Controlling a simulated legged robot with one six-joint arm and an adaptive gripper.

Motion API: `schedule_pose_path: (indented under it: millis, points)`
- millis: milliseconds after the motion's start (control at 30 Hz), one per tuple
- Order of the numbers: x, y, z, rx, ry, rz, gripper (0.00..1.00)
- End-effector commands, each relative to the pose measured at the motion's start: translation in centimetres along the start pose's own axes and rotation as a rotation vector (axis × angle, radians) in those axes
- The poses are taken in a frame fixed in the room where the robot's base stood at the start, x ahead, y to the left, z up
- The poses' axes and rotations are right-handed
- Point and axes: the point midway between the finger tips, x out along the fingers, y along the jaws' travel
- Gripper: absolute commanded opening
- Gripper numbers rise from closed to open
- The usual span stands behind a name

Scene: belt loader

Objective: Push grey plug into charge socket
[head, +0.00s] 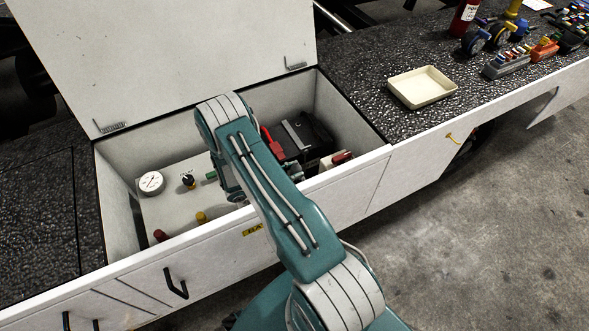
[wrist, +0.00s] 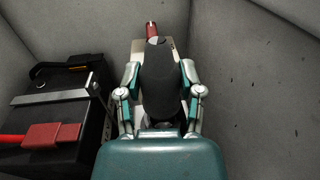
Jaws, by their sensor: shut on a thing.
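My gripper (wrist: 160,72) is shut on the dark grey plug (wrist: 161,95), with one silver-and-teal finger on each side of it. The plug points away from the wrist, toward a small beige box (wrist: 138,47) with a red part (wrist: 152,30) on top. The plug covers most of that box, so I cannot see the charge socket's opening or tell whether the plug touches it. In the head view the beige box (head: 327,164) stands at the right of the open bin, and my arm hides the plug and most of the gripper.
A black battery (wrist: 85,92) with a metal strap and red clamp (wrist: 52,136) lies close left of the gripper. Bin walls (wrist: 255,80) rise close right and behind. A panel with a gauge (head: 151,183) fills the bin's left. The raised lid (head: 170,60) stands behind.

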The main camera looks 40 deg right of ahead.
Motion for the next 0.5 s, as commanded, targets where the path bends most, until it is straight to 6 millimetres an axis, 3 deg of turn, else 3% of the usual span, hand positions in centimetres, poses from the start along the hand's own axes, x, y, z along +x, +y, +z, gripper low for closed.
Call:
schedule_pose_path:
  millis: [500]
  points:
    - [-0.01, 0.03, -0.51, 0.001, 0.0, 0.0, 0.0]
